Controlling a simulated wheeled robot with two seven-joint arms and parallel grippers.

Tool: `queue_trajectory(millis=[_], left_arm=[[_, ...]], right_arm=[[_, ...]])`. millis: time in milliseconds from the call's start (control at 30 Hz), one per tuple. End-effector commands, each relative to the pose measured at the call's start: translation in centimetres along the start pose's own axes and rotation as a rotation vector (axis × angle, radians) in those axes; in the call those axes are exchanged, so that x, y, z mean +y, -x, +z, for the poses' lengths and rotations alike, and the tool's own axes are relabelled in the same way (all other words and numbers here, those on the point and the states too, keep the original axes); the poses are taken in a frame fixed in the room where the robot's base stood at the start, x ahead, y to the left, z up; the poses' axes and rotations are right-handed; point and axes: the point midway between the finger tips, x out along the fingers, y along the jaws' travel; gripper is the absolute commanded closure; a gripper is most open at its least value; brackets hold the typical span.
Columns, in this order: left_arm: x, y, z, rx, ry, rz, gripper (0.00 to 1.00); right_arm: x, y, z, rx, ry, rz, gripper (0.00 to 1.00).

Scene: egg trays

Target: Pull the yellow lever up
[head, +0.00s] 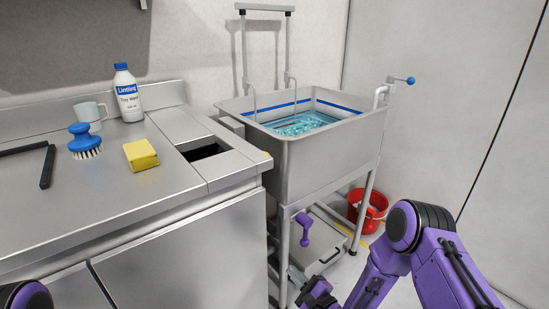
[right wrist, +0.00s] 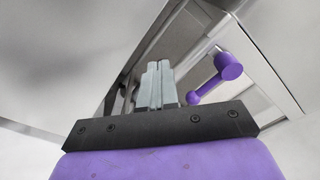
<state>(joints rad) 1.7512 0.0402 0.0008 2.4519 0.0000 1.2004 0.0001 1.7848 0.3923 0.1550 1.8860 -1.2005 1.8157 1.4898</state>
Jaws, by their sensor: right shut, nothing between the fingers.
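No yellow lever shows; the lever in view is purple. This purple lever (head: 304,228) is on the front of the steel sink stand, below the basin, with its knob end hanging down in the head view. It also shows in the right wrist view (right wrist: 219,74), just right of the fingers. My right gripper (head: 293,272) is low in front of the stand, below the lever, seen partly. In the right wrist view its grey fingers (right wrist: 158,85) are together with nothing between them. They look apart from the lever. My left gripper is out of view.
The steel basin (head: 285,160) holds bluish water. A red bucket (head: 362,213) stands behind the stand's right legs. The counter (head: 75,215) at left bears a white bottle (head: 127,97), a blue brush (head: 83,139) and a yellow sponge (head: 141,154).

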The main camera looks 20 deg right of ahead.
Motion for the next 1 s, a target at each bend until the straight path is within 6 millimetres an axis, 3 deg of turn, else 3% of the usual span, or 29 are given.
queue_trajectory(millis=[33,100,233,333,667,767,1000], left_arm=[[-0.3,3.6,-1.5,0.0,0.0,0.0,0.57],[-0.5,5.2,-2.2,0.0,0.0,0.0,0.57],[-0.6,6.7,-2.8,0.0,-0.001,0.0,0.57],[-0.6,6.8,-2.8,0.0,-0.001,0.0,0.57],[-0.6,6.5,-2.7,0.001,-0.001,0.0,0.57],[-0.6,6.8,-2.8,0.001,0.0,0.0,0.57],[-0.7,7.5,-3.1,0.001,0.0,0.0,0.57]], right_arm=[[-5.9,-1.4,3.5,-0.116,-0.153,-0.071,1.0],[-10.5,-2.6,6.1,-0.278,-0.354,-0.111,1.0],[-15.5,-3.1,8.6,-0.476,-0.582,-0.099,1.0],[-16.4,-3.1,9.0,-0.531,-0.647,-0.08,1.0],[-16.2,-3.3,9.1,-0.535,-0.654,-0.074,1.0],[-16.5,-4.2,9.6,-0.535,-0.651,-0.073,1.0],[-17.6,-8.4,11.9,-0.536,-0.65,-0.073,1.0]])
